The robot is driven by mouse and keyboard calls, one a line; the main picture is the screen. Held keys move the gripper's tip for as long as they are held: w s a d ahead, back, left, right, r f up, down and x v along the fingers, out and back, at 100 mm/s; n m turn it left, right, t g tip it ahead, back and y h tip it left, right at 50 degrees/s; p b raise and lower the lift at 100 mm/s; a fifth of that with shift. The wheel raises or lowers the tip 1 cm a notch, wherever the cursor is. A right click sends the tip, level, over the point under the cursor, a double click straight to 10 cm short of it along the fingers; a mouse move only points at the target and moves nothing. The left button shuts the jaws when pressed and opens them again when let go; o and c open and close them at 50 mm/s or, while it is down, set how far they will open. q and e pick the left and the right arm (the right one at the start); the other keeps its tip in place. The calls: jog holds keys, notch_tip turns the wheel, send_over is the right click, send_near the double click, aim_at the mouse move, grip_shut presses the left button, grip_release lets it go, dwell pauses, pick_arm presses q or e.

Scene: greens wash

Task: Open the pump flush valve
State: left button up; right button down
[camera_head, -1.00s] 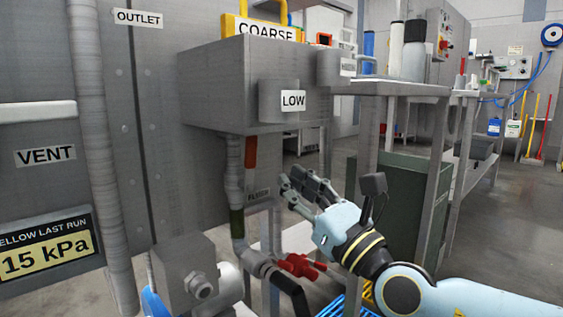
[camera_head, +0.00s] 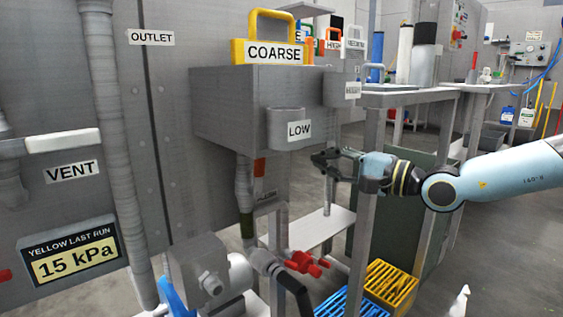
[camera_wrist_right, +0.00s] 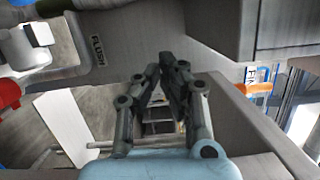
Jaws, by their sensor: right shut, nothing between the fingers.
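The pump's FLUSH label (camera_head: 266,196) is on a grey upright plate below the LOW box. A red strip (camera_head: 260,167) shows just above it. A red-handled valve (camera_head: 305,262) sits low on the pipe end; I cannot tell whether it is the flush valve. My right gripper (camera_head: 322,160) is shut and empty, in the air right of the plate and just below the LOW box. In the right wrist view the FLUSH label (camera_wrist_right: 98,48) is left of the shut fingertips (camera_wrist_right: 160,75), and a red part (camera_wrist_right: 8,93) shows at the left edge. My left gripper is not in view.
The grey LOW box (camera_head: 230,95) overhangs close above the gripper. A table leg (camera_head: 362,235) stands beside my right arm. Blue (camera_head: 345,303) and yellow crates (camera_head: 390,285) lie low, right of the red valve. A grey pipe (camera_head: 242,185) runs left of the label.

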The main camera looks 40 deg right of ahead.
aim_at(259, 168)
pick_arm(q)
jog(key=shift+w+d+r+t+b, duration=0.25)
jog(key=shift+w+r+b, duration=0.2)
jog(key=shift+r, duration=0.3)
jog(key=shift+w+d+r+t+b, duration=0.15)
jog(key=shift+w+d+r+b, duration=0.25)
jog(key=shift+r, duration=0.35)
pick_arm(e)
jog(key=w+a, duration=0.6)
jog(key=shift+w+r, duration=0.2)
jog(key=shift+r, duration=0.1)
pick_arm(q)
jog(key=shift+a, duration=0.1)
pick_arm(e)
jog(key=shift+a, duration=0.1)
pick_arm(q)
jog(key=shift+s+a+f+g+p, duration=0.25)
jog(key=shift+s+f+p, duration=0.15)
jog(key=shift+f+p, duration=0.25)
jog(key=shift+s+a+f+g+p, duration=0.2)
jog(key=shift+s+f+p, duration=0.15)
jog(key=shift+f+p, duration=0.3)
pick_arm(e)
jog(key=shift+s+a+r+n, duration=0.1)
jog(key=shift+a+r+n, duration=0.05)
jog(key=shift+a+n, duration=0.25)
jog(key=shift+s+a+r+n, duration=0.15)
jog(key=shift+a+n, duration=0.15)
jog(key=shift+a, duration=0.15)
